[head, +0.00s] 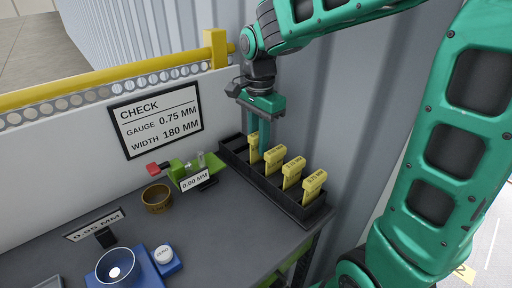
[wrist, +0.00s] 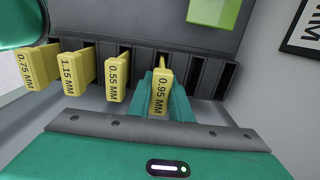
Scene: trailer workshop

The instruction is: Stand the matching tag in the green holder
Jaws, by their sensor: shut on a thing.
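My gripper (head: 264,136) points down over the black rack (head: 312,218). It is shut on the yellow 0.95 MM tag (wrist: 159,92), which stands at the rack; a finger partly hides this tag in the head view (head: 253,146). Three more yellow tags stand in the rack: 0.55 MM (wrist: 117,80), 1.15 MM (wrist: 77,72) and 0.75 MM (wrist: 25,70). The 0.75 MM tag is nearest in the head view (head: 313,186). A bright green fixture (head: 180,175) stands left of the rack; I cannot tell whether it is the green holder.
A wall sign (head: 156,120) reads CHECK, GAUGE 0.75 MM, WIDTH 180 MM. A brass bowl (head: 157,198) and a blue device (head: 130,270) stand on the grey bench (head: 225,225). Bare bench lies before the rack; a corrugated wall (head: 350,110) rises behind it.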

